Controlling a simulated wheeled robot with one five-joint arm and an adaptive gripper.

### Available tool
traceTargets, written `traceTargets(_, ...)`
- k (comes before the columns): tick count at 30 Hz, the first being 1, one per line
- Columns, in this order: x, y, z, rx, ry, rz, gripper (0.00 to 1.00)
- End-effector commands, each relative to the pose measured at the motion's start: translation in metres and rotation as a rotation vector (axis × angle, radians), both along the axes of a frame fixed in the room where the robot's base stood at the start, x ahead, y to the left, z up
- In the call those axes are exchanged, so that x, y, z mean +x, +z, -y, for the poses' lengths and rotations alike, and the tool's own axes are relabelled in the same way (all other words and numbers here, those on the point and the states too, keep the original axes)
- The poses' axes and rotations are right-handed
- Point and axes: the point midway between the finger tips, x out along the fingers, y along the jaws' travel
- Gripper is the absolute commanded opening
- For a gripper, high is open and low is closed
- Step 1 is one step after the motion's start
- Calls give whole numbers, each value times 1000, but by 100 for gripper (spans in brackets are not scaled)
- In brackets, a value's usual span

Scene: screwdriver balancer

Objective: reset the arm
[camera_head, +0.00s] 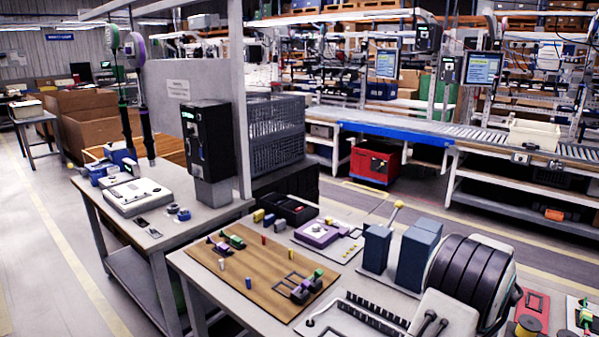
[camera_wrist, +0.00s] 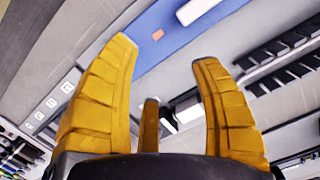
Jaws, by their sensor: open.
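My gripper (camera_wrist: 165,51) shows in the wrist view with its two yellow ribbed fingers spread apart. Nothing is between the fingertips. A shorter yellow-brown part stands between the finger bases. Behind the fingers are grey surfaces and a blue strip (camera_wrist: 190,28), seen tilted. I cannot make out my gripper in the head view. There, two screwdrivers, one black and green (camera_head: 122,95) and one black and purple (camera_head: 143,105), hang upright over the left bench.
The left bench (camera_head: 190,222) holds a black device (camera_head: 207,140) on a grey post. The front bench carries a wooden board (camera_head: 232,278) with small parts, a purple fixture (camera_head: 318,232) and blue-grey blocks (camera_head: 416,258). A roller conveyor (camera_head: 480,148) runs behind. Floor is open at left.

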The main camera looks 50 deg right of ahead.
Motion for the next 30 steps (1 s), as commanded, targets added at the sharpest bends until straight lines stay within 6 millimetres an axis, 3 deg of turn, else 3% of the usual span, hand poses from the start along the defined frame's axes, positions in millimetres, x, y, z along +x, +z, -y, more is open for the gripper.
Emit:
traceTargets(5, 40, 21, -65, 31, 294, 27, 58)
traceTargets(12, 113, 59, -168, 9, 685, 36, 58)
traceTargets(15, 133, 71, -210, -15, 823, 39, 58)
traceTargets(21, 155, 91, -282, -87, 1101, 59, 58)
traceTargets(30, 181, 126, -356, -278, 1500, 172, 58)
